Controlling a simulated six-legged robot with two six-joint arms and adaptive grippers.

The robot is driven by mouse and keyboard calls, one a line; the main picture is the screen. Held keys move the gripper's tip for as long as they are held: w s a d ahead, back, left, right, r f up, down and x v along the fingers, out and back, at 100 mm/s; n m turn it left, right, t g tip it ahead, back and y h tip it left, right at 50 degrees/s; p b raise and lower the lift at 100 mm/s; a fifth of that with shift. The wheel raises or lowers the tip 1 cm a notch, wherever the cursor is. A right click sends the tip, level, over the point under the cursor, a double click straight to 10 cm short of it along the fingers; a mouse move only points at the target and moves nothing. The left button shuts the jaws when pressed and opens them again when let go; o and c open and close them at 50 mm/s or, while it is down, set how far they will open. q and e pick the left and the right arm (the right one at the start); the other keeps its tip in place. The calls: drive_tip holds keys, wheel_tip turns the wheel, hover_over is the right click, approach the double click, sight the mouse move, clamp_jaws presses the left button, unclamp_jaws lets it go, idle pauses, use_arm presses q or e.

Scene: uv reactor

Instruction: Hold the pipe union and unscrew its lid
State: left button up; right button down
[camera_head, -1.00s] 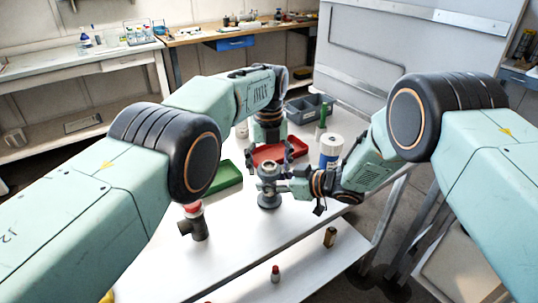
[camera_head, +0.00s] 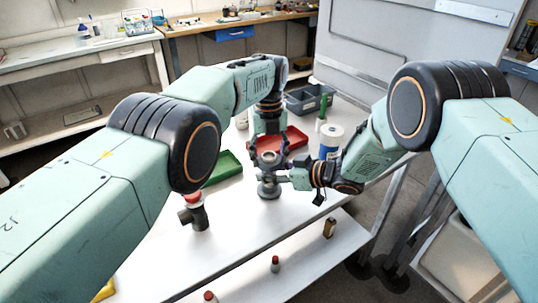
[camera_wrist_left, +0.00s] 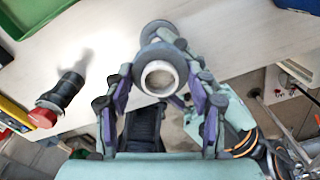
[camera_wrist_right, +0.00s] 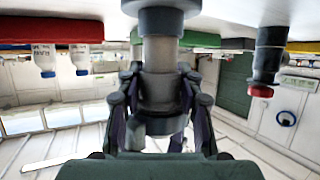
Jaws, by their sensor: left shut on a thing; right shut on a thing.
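The grey pipe union (camera_head: 268,188) stands upright on the white table, its round flange at the bottom. My left gripper (camera_head: 268,156) comes down from above, with its fingers shut around the lid at the union's top. The left wrist view looks down on the pale, ring-shaped lid (camera_wrist_left: 158,76) between the fingers. My right gripper (camera_head: 283,180) comes in from the right and is shut on the union's body below the lid. The right wrist view, turned upside down, shows the union (camera_wrist_right: 158,55) between its fingers. The fingers partly hide the lid and body.
A green tray (camera_head: 224,168), a red tray (camera_head: 292,139), a grey bin (camera_head: 309,99) and a white-and-blue bottle (camera_head: 331,143) stand behind. Small bottles (camera_head: 275,264) stand on a lower front surface.

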use_arm(q)
drive_tip(key=n, duration=1.3)
drive_tip(key=shift+n, duration=0.3)
drive_tip(key=n, duration=1.2)
use_arm(e)
drive_tip(key=shift+w, duration=0.1)
use_arm(q)
drive_tip(key=n, duration=0.3)
drive_tip(key=shift+r, duration=0.1)
drive_tip(key=n, duration=1.3)
drive_tip(key=shift+a, duration=0.1)
use_arm(e)
drive_tip(key=shift+r, duration=0.1)
use_arm(q)
drive_tip(key=n, duration=1.1)
drive_tip(key=shift+n, duration=0.3)
drive_tip(key=shift+r, duration=0.55)
